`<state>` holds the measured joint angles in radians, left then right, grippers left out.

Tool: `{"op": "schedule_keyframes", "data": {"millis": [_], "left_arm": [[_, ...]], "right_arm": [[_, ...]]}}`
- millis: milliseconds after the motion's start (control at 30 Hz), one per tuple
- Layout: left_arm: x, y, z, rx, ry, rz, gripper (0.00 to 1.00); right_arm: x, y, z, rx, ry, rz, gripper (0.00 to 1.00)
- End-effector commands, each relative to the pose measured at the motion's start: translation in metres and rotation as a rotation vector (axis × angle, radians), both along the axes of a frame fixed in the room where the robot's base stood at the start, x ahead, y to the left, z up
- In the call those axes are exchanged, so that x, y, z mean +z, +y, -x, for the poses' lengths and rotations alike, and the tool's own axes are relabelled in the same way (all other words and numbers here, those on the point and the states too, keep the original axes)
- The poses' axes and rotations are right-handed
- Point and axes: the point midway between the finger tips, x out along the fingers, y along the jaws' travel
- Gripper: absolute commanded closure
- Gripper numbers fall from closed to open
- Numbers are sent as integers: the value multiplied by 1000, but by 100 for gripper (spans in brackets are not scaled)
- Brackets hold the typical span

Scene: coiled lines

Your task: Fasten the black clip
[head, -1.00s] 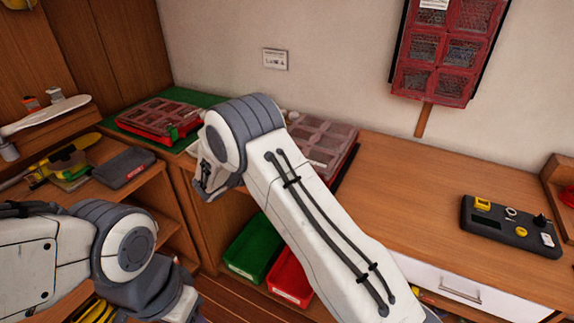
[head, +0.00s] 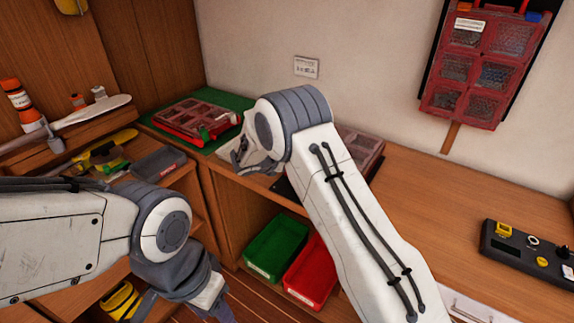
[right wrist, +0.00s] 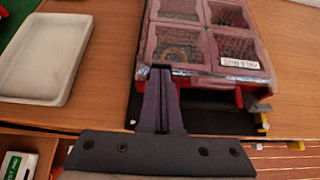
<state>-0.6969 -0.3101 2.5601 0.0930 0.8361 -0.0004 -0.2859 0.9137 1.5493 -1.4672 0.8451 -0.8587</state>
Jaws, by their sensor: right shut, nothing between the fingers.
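A clear-lidded red organizer case (right wrist: 208,38) lies on a black base on the wooden bench in the right wrist view. Its near edge carries a red latch (right wrist: 239,97), a small dark piece (right wrist: 258,107) that may be the black clip, and a yellow piece (right wrist: 262,120). My right gripper (right wrist: 160,72) is shut and empty, its fingertips at the case's near left edge; contact cannot be told. In the head view my right arm hides much of that case (head: 362,148). My left gripper (head: 220,306) is low at the bottom edge, partly cut off, its jaws unclear.
A pale shallow tray (right wrist: 45,70) lies left of the case. Another red case (head: 190,118) sits on a green mat (head: 236,103). Green (head: 276,246) and red (head: 313,270) bins stand below the bench. A black control panel (head: 530,250) lies right; bench between is clear.

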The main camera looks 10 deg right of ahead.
Motion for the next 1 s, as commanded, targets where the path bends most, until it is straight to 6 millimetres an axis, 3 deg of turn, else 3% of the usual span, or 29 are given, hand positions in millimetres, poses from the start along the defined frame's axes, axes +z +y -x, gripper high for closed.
{"op": "schedule_keyframes", "data": {"millis": [333, 600, 1000], "left_arm": [[0, 0, 0, 0, 0, 0, 50], [-5, 0, 0, 0, 0, 0, 50], [-21, 0, 0, 0, 0, 0, 50]], "right_arm": [[0, 2, 1, 0, 0, 0, 100], [-1, 27, 22, -3, 1, 1, 100], [60, 77, 59, 2, -3, -1, 100]]}}
